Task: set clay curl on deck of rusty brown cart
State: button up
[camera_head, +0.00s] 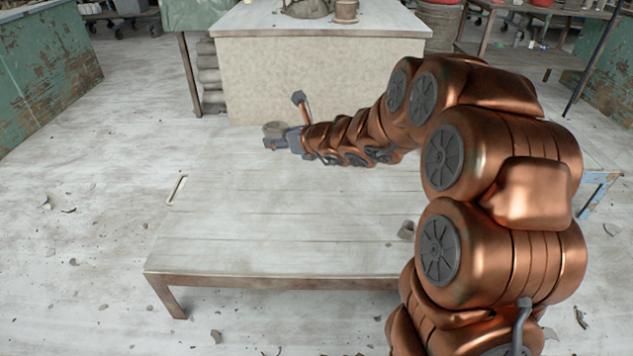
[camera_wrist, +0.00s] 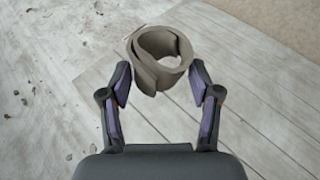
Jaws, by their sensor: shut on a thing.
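The clay curl (camera_wrist: 149,74) is a grey-brown, open rolled strip. It sits between the fingertips of my gripper (camera_wrist: 161,84), which is shut on it. In the head view, the curl (camera_head: 275,129) shows at the end of my outstretched arm, and my gripper (camera_head: 274,141) is around it near the far edge of a low plank-topped platform. That platform (camera_head: 250,235) has pale worn boards and a rusty brown frame with legs. No wheels show on it, so I cannot tell whether it is the rusty brown cart. The curl's height above the boards is unclear.
A pale block-like table (camera_head: 320,75) stands just behind the platform. A small grey clay piece (camera_head: 407,229) lies on the platform's right side, beside my arm. A pale handle (camera_head: 177,190) is at its left edge. Scraps litter the floor. The platform's middle is clear.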

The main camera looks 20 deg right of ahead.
jog(key=w+d+f+n+y+b, duration=0.1)
jog(key=d+f+b, duration=0.1)
jog(key=d+f, duration=0.45)
jog(key=n+g+y+b, duration=0.2)
jog(key=b, duration=0.2)
send_over(371, 238)
notch_tip(371, 238, down, 20)
jog(key=shift+f+b, duration=1.95)
jog(key=shift+f, duration=2.7)
jog(key=shift+f, duration=0.15)
jog(key=o, duration=0.9)
jog(key=shift+o, duration=0.2)
